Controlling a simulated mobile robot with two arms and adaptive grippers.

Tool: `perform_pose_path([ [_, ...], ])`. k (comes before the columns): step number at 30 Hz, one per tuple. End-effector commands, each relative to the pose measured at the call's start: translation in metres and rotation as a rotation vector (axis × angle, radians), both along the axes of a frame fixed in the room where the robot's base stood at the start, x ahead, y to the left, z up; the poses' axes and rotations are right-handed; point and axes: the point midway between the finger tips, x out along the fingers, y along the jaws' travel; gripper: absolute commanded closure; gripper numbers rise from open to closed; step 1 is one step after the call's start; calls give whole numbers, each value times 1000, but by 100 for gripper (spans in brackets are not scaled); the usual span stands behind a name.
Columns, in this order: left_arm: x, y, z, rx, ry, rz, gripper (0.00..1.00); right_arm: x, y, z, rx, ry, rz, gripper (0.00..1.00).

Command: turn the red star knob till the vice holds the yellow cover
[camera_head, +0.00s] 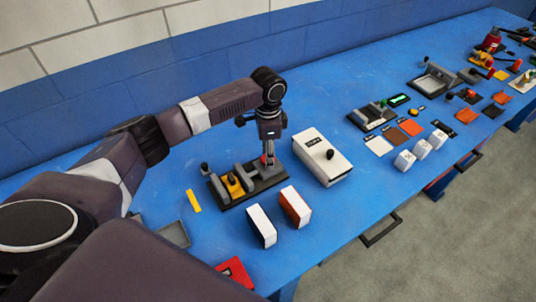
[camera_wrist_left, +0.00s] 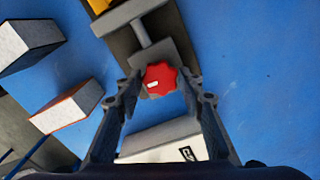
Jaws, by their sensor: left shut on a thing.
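The red star knob (camera_wrist_left: 160,78) sits between the two fingertips of my left gripper (camera_wrist_left: 160,88) in the left wrist view. The fingers are shut on it from both sides. In the head view the left gripper (camera_head: 269,155) points straight down at the right end of the vice (camera_head: 247,188), and the knob is mostly hidden behind the fingers. The yellow cover (camera_head: 234,184) is at the left part of the vice, near a grey jaw. I cannot tell whether the jaws touch it. My right gripper is not in view.
A white block (camera_head: 262,226) and an orange-and-white block (camera_head: 296,206) stand in front. A yellow strip (camera_head: 193,201) lies left. More fixtures and parts fill the blue table's far right.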

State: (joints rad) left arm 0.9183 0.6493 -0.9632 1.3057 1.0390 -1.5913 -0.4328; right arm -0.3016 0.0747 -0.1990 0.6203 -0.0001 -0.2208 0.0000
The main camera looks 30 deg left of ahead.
Motion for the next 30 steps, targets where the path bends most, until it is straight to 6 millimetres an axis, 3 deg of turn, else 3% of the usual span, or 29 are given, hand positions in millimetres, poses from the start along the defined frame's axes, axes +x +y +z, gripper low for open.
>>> perform_pose_path([
  [14, 0, 0, 2, -1, 2, -82, 89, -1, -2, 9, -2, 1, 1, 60],
  [30, 0, 0, 3, -1, 1, -544, 89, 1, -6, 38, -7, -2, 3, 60],
])
